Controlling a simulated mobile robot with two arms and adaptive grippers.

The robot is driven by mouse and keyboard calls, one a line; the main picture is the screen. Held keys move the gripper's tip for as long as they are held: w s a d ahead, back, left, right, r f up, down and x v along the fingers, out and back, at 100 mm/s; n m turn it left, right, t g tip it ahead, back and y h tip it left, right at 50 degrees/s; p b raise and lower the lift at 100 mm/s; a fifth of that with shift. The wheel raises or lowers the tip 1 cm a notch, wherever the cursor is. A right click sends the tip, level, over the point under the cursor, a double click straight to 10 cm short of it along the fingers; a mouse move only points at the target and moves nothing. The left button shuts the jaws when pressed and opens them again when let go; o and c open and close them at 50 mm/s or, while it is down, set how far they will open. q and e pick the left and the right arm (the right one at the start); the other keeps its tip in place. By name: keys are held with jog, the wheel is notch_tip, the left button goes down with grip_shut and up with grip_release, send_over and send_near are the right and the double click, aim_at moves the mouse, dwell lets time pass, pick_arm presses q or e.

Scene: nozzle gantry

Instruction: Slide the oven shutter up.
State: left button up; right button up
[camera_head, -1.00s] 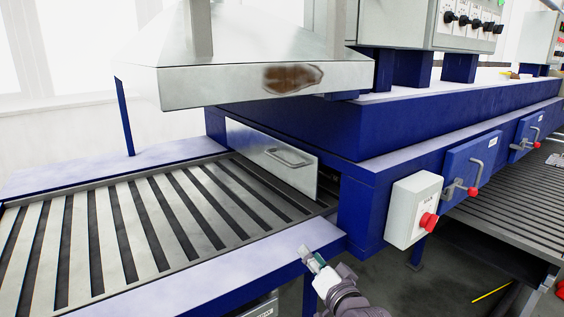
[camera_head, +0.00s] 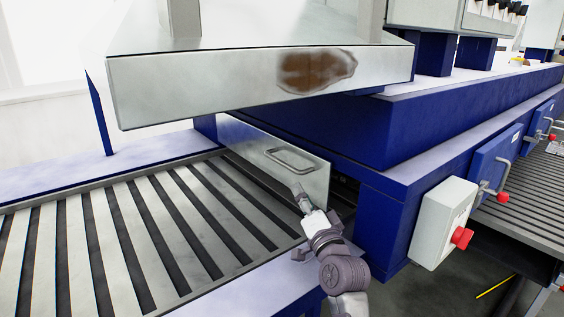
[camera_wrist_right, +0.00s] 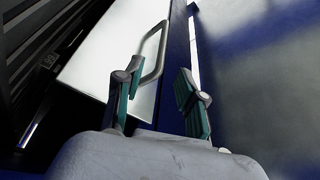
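The oven shutter (camera_head: 240,142) is a flat light metal plate standing across the oven mouth at the end of the slatted conveyor. Its U-shaped grey handle (camera_head: 290,158) is on its front face. My right gripper (camera_head: 300,192) is just below and in front of the handle in the head view. In the right wrist view my gripper (camera_wrist_right: 157,95) is open, with its green-padded fingers apart and nothing between them. The handle (camera_wrist_right: 154,52) and shutter (camera_wrist_right: 103,55) show just beyond the left finger. My left gripper is not in view.
A metal hood (camera_head: 240,80) with a rusty patch overhangs the conveyor (camera_head: 130,240) above the shutter. The blue oven body (camera_head: 390,215) stands to the right of the shutter. A white box with a red button (camera_head: 445,220) juts out from it.

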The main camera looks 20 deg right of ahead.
send_near(286, 163)
jog(key=x, duration=0.6)
jog(key=p+x, duration=0.1)
jog(key=x, duration=0.1)
jog(key=shift+w+f, duration=0.25)
jog(key=shift+f, duration=0.05)
jog(key=shift+w+r, duration=0.1)
jog(key=shift+w, duration=0.75)
jog(key=shift+c, duration=0.7)
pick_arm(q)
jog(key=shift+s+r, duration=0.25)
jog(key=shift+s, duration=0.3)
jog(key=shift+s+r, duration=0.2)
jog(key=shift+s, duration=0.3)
pick_arm(e)
grip_shut()
